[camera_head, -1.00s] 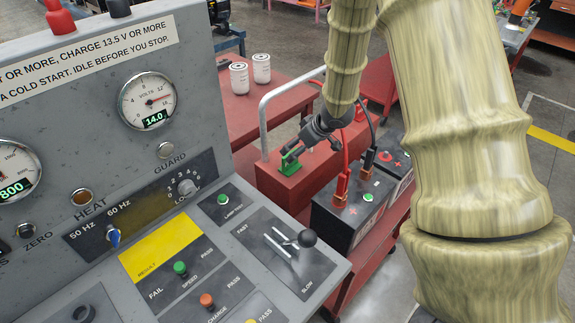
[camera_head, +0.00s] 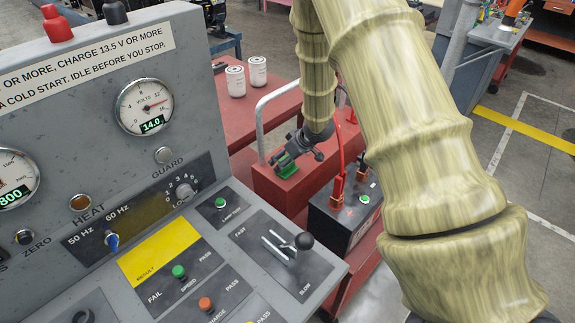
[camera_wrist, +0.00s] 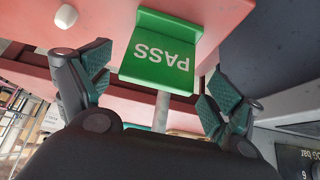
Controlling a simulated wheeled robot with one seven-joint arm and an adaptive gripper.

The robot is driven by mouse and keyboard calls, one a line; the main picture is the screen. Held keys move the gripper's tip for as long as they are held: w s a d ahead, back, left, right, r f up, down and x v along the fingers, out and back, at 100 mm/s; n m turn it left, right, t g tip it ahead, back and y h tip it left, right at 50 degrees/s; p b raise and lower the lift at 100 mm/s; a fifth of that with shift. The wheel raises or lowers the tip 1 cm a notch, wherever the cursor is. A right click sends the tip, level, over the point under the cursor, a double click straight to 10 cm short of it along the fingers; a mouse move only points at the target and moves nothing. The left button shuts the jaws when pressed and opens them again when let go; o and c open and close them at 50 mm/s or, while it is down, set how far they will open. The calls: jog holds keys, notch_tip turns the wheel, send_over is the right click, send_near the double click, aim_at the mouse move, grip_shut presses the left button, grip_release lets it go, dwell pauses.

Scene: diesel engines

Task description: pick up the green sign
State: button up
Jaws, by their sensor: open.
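The green sign (camera_wrist: 160,55) is an L-shaped piece with white PASS lettering, upside down in the wrist view. It sits on the top of a red box (camera_head: 290,190) on the cart, and it also shows small in the head view (camera_head: 287,167). My gripper (camera_wrist: 155,90) is open, with one finger on each side of the sign and a gap on both sides. In the head view my gripper (camera_head: 300,151) is at the sign, partly hiding it.
A grey test console (camera_head: 140,150) with gauges and levers fills the left. A black battery (camera_head: 340,215) with a red clamp stands right of the red box. A grey rail (camera_head: 262,120) rises behind it. Two white filters (camera_head: 247,76) stand on a red table.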

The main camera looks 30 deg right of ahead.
jog(key=shift+p+x, duration=0.3)
jog(key=shift+x, duration=1.6)
jog(key=shift+w+d, duration=0.1)
jog(key=shift+w, duration=0.05)
jog(key=shift+c, duration=0.2)
jog(key=c, duration=1.1)
